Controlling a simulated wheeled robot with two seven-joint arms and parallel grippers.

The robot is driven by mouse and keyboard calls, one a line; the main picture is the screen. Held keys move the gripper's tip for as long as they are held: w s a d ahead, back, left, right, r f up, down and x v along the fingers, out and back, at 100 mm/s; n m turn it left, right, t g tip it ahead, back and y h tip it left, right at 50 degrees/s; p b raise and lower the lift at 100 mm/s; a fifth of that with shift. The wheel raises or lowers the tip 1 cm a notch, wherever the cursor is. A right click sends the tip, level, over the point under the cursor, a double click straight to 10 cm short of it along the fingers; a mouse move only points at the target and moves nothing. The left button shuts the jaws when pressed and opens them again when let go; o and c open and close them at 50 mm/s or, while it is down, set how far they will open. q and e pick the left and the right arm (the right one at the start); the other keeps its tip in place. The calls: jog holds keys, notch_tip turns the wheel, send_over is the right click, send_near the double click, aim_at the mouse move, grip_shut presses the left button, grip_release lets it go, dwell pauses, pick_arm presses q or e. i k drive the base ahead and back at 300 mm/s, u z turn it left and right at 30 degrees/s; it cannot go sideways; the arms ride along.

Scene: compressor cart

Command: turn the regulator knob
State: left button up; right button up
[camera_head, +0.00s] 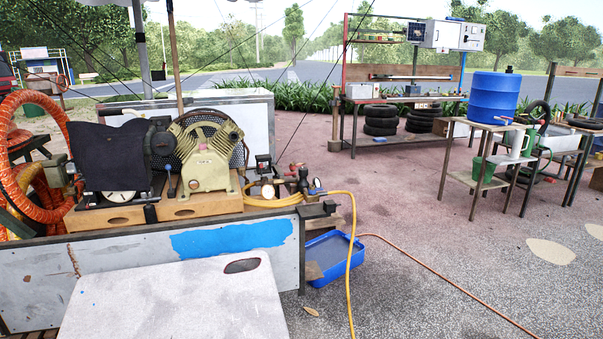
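The compressor cart (130,245) stands at the left with a beige compressor pump (207,158) on top. At its right end is a small cluster of fittings with a round gauge (268,192). A dark upright fitting (303,180) there looks like the regulator with its knob, but it is too small to make out clearly. A blue-handled part (317,190) sits just right of it. Neither of my grippers is in view, and nothing touches the fittings.
A yellow hose (349,270) loops from the fittings down to the ground. A pale panel with a slot (175,300) stands before the cart. A blue tray (332,262) lies beside it. A blue drum (493,97) stands on a bench at right. The pavement between is mostly clear.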

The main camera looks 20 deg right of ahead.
aim_at(303, 171)
jog(key=z, duration=0.35)
jog(key=k, duration=1.05)
jog(key=z, duration=1.35)
jog(key=i, duration=2.5)
jog(key=u, duration=0.8)
jog(key=i, duration=1.2)
jog(key=u, duration=1.15)
